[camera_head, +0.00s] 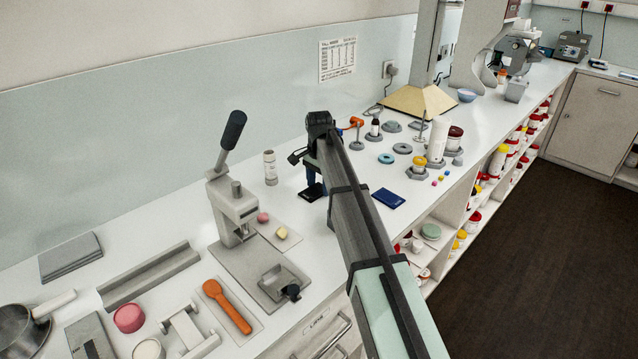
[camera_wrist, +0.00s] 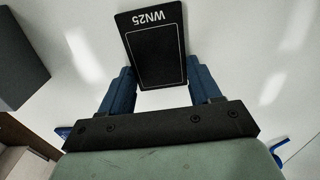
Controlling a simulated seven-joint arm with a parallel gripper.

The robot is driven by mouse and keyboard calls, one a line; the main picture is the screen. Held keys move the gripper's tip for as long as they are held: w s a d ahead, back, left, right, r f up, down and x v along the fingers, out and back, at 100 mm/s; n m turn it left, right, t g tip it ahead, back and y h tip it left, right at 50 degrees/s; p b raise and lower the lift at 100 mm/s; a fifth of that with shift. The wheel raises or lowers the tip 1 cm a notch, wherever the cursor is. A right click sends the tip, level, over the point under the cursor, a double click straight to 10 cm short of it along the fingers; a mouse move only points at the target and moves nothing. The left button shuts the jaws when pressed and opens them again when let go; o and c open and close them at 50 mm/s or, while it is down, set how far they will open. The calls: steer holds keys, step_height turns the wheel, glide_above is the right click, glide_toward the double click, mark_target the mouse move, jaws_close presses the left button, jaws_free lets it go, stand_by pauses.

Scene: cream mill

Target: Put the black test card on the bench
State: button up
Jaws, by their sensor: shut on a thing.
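The black test card (camera_wrist: 155,50) shows in the wrist view, with a thin pale outline and the marking WN25 upside down. It lies between the two blue fingers of my gripper (camera_wrist: 162,88), which is shut on its near part. In the head view the card (camera_head: 312,193) is a small dark patch beneath my gripper (camera_head: 314,182), low at the bench. I cannot tell whether the card touches the surface. The white bench (camera_head: 345,222) runs along the wall. My arm hides part of the bench to the right of the card.
A lever press (camera_head: 236,210) stands left of my gripper, with pink and yellow discs beside it. A pale cylinder (camera_head: 270,168) stands close behind. A dark blue pad (camera_head: 388,198) lies to the right. Jars and rings stand farther right. Clear bench lies around the card.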

mark_target(319, 188)
steer(key=o, duration=1)
steer(key=shift+o, duration=0.2)
step_height(319, 188, up, 12)
steer(key=shift+r, duration=0.1)
